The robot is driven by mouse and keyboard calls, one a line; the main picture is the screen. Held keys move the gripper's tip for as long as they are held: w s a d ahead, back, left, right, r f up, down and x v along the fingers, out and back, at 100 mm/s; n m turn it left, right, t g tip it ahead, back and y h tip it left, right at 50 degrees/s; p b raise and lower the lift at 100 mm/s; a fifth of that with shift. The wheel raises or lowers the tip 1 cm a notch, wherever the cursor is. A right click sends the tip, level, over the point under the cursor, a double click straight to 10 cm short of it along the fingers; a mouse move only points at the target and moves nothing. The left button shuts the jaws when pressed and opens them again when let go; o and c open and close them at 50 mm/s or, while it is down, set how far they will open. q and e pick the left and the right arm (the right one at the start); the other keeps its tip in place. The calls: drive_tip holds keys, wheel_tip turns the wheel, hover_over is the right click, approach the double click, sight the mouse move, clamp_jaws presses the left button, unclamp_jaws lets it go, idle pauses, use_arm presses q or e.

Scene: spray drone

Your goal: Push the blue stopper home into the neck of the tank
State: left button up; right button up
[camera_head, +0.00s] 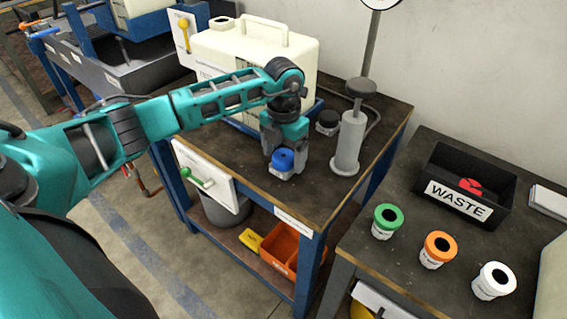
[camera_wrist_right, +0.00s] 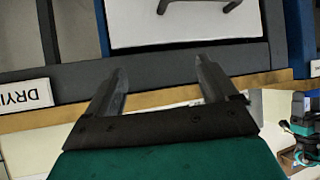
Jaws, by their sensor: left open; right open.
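A blue stopper (camera_head: 283,159) stands upright on the dark bench, with a pale labelled part below it. My left gripper (camera_head: 284,164) is above and around it, its fingers open on either side; I cannot tell whether they touch it. The cream tank (camera_head: 303,62) with a top handle stands behind on the same bench. Its neck (camera_head: 222,22) is at the top left of the tank and shows a dark opening. In the right wrist view my right gripper (camera_wrist_right: 160,88) is open and empty, over a wooden bench edge.
A grey pump-like post (camera_head: 349,142) and a black cap (camera_head: 328,121) stand right of the left gripper. The right table holds green (camera_head: 386,220), orange (camera_head: 438,248) and white (camera_head: 494,280) ringed pots and a black WASTE bin (camera_head: 440,187) holding something red.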

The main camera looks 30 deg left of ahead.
sight(284, 156)
idle(0.6)
idle(0.3)
use_arm(q)
drive_tip(key=c, duration=1.4)
drive_tip(key=shift+c, duration=0.2)
drive_tip(key=shift+r, duration=0.15)
drive_tip(key=shift+r+p, duration=2.4)
drive_tip(key=shift+r, duration=0.5)
